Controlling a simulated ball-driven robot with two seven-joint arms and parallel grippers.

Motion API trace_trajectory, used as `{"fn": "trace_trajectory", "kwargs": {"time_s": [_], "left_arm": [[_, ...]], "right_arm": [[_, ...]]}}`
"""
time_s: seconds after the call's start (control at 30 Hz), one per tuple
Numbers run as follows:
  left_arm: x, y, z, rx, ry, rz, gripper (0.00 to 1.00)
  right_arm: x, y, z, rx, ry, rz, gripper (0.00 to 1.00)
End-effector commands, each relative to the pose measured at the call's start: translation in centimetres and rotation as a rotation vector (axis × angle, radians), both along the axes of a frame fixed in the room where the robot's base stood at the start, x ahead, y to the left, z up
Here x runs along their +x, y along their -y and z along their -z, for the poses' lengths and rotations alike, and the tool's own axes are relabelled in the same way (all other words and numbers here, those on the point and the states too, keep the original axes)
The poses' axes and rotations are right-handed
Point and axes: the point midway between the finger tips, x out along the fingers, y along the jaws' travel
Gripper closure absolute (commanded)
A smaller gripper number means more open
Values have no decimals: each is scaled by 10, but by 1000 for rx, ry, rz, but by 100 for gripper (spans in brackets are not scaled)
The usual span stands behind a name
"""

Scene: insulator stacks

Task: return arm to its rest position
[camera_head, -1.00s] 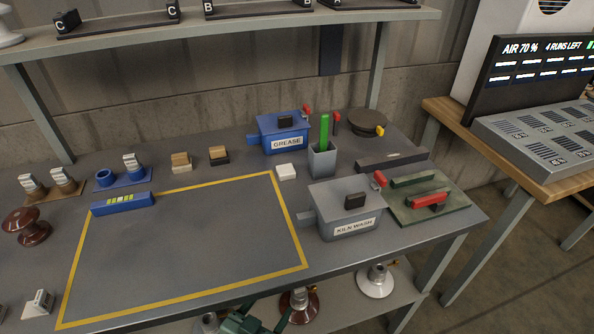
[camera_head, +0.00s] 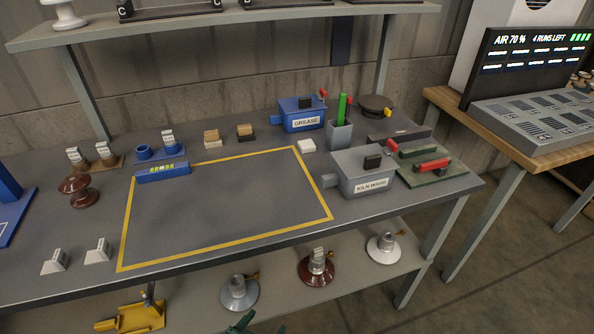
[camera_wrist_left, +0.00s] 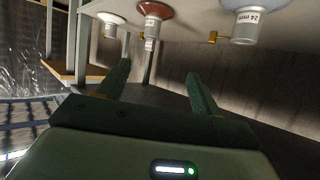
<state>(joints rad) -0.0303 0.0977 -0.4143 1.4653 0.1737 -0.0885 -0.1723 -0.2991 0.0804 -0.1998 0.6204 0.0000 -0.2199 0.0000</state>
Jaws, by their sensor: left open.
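My left gripper (camera_head: 262,327) shows only as green fingertips at the bottom edge of the head view, in front of the bench's lower shelf. In the left wrist view its two green fingers (camera_wrist_left: 158,88) stand wide apart with nothing between them. The rest of the left arm is out of the head view. Insulators hang into the top of the wrist view, a brown one (camera_wrist_left: 153,12) and a grey one labelled 24 mm (camera_wrist_left: 246,20). They are apart from the fingers. My right gripper is in neither view.
The lower shelf (camera_head: 345,250) holds a grey insulator (camera_head: 240,293), a brown one (camera_head: 317,268), a white one (camera_head: 384,247) and a yellow fixture (camera_head: 135,317). The bench top (camera_head: 230,205) has clear room inside its yellow outline. A console table (camera_head: 455,105) stands right.

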Motion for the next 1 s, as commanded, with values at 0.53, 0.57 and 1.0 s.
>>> {"fn": "trace_trajectory", "kwargs": {"time_s": [0.53,0.57,1.0], "left_arm": [[-198,-105,160,259,-593,-90,35],[-224,-114,167,280,-648,-98,35],[-433,-173,168,409,-1038,-131,35]], "right_arm": [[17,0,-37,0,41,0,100],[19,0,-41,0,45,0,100],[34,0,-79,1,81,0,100]]}}
